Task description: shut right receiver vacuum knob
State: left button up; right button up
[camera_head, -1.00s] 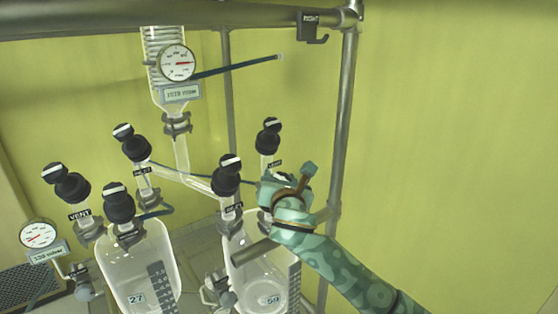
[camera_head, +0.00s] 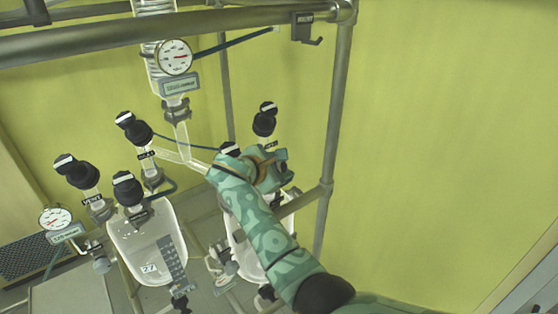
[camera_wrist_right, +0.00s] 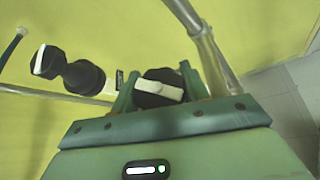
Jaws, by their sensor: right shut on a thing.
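The right receiver (camera_head: 246,250) is a clear glass vessel, largely hidden behind my right arm. My right gripper (camera_head: 280,160) is at its top. In the right wrist view the gripper (camera_wrist_right: 157,84) is shut on a black knob (camera_wrist_right: 158,92) with a white bar, one finger on each side. The hand hides this knob in the head view, and I cannot read its label. Another black knob (camera_head: 265,119) stands behind the hand, and one (camera_head: 230,149) is partly covered by my arm. A black knob (camera_wrist_right: 52,66) stands left of the gripper in the wrist view. My left gripper is not in view.
The left receiver (camera_head: 140,240) carries several black knobs (camera_head: 127,188). A round gauge (camera_head: 174,57) hangs above, another (camera_head: 55,219) at far left. A metal frame post (camera_head: 334,140) stands close right of the hand. Free room lies right of the post.

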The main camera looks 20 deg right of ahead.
jog(key=shift+m+g, duration=0.9)
jog(key=shift+g, duration=0.1)
jog(key=shift+s+f+m+g+b, duration=0.1)
jog(key=shift+f+m+g+b, duration=0.1)
jog(key=shift+m+g+b, duration=0.65)
jog(key=shift+s+f+m+g+b, duration=0.1)
jog(key=shift+m+g+b, duration=0.45)
jog(key=shift+g+b, duration=0.25)
jog(key=shift+s+m+g+y+b, duration=0.1)
jog(key=shift+m+g+y+b, duration=0.3)
jog(key=shift+m+g+b, duration=0.7)
jog(key=shift+n+t+b, duration=0.3)
jog(key=shift+t, duration=0.05)
jog(key=o, duration=1)
jog(key=shift+d, duration=0.1)
